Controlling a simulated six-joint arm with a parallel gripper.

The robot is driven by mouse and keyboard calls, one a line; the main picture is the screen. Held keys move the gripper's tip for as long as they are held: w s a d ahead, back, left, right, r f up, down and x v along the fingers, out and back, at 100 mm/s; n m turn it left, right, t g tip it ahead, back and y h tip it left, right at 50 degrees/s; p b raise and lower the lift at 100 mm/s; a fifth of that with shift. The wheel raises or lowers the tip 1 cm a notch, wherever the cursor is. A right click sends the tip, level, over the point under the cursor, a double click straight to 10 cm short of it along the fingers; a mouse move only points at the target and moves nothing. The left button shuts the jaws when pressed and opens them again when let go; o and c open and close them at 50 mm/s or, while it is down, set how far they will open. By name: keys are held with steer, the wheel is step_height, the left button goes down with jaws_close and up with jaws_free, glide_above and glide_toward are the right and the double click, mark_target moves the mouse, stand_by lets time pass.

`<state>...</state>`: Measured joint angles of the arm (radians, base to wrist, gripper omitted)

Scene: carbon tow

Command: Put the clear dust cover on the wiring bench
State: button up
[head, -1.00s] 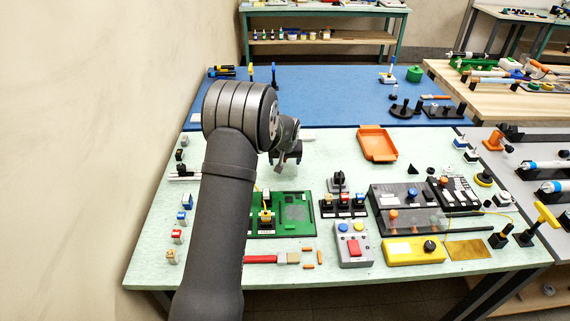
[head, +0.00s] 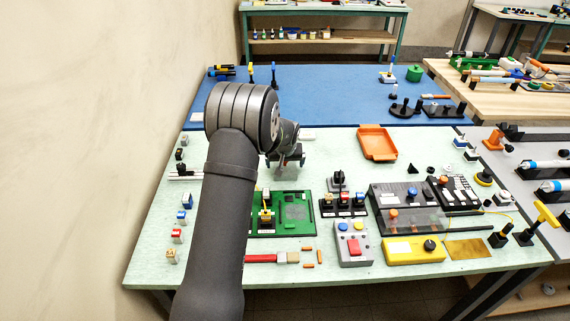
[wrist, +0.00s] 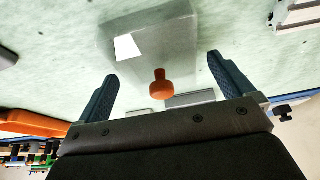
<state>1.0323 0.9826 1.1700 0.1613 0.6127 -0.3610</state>
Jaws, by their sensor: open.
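A clear, see-through cover (wrist: 172,36) with an orange knob (wrist: 158,84) rests on a pale green surface in the wrist view. My gripper (wrist: 162,68) is open, its two dark blue fingers apart on either side of the knob, with nothing between them held. In the head view my gripper (head: 286,160) is over the back left part of the pale green bench (head: 330,164), partly behind my own arm. The cover is hard to make out there. A blue-topped bench (head: 320,90) stands behind; no label shows which one is the wiring bench.
An orange tray (head: 377,143) lies to the right of my gripper. A green circuit board (head: 295,212), a grey control box (head: 353,244), a yellow box (head: 413,251) and a black panel (head: 385,195) crowd the front. The middle of the blue top is clear.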

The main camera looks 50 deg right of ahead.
steer(key=v, duration=1.2)
steer(key=shift+f, duration=0.1)
steer(key=x, duration=1.1)
steer(key=shift+w+d+f, duration=0.15)
steer(key=shift+w+d, duration=0.05)
steer(key=shift+d, duration=0.05)
steer(key=shift+r, duration=0.6)
steer(key=shift+a+f, duration=0.1)
